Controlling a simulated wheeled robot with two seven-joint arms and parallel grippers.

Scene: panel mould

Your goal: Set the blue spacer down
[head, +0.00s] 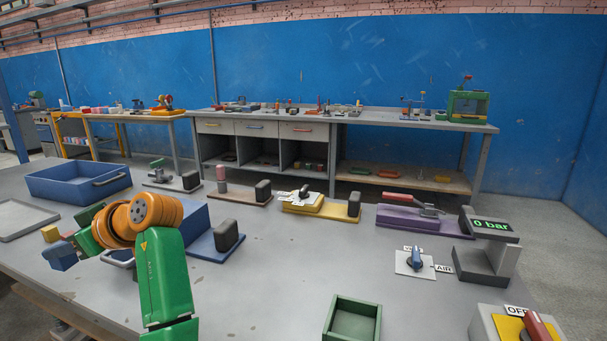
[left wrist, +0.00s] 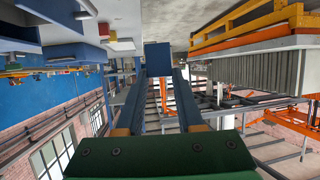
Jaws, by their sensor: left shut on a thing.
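My left gripper (head: 78,244) is shut on a small blue block, the blue spacer (head: 60,257), at the left of the table in the head view. In the left wrist view the spacer (left wrist: 158,57) sits between the fingertips of my gripper (left wrist: 158,75). My orange and green arm hides part of the gripper in the head view. I cannot tell whether the spacer touches the table. My right gripper is not in view.
A blue tray (head: 60,190) and a grey tray (head: 15,222) are at the left. A blue fixture (head: 193,218) stands right of my arm. Other fixtures line the back of the table. A green tray (head: 335,318) is at the front. The front middle tabletop (head: 265,290) is clear.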

